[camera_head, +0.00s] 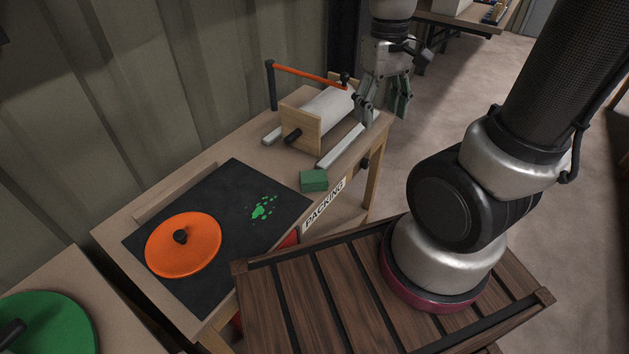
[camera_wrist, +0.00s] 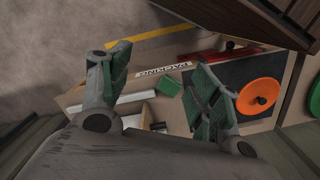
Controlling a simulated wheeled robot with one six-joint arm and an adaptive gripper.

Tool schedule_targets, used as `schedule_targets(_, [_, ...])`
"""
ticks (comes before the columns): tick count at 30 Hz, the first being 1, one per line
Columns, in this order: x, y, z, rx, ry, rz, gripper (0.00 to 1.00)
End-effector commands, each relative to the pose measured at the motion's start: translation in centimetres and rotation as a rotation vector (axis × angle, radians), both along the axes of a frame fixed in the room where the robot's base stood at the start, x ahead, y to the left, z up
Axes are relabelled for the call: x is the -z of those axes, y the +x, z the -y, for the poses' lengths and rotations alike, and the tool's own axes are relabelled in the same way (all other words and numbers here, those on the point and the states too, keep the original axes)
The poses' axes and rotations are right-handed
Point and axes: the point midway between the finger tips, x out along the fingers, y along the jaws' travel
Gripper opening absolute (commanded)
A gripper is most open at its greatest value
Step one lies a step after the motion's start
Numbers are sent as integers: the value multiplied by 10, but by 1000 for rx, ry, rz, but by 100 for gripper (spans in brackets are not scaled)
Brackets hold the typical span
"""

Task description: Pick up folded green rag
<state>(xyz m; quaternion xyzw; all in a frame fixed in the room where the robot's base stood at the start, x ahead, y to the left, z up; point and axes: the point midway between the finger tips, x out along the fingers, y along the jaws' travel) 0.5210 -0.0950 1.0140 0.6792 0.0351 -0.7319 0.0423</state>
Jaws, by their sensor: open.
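The folded green rag (camera_head: 314,180) is a small green block shape on the packing table (camera_head: 230,158), near its front edge, just right of the black mat. It also shows in the wrist view (camera_wrist: 168,86), between and beyond my fingers. My gripper (camera_head: 384,105) is over the far right end of the table, beside the paper roll, apart from the rag. In the wrist view my gripper's two green-padded fingers (camera_wrist: 160,82) are spread wide with nothing between them.
The black mat (camera_head: 195,275) carries an orange round lid (camera_head: 184,246) and green paint spots. A roll holder with a white roll (camera_head: 326,108) and orange bar (camera_head: 305,73) stands behind the rag. A pale rail (camera_head: 341,146) lies near it. A green disc (camera_head: 45,325) is front left.

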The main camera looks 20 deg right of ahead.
Motion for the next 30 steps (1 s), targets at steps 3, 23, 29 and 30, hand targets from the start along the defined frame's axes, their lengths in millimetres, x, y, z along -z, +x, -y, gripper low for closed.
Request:
schedule_targets(3, [43, 21, -19, 106, -39, -82, 62])
schedule_targets(23, [206, 136, -99, 1718, -60, 64, 62])
schedule_targets(29, [213, 138, -100, 1840, -57, 65, 62])
schedule_targets(30, [218, 137, -99, 1842, -60, 64, 62])
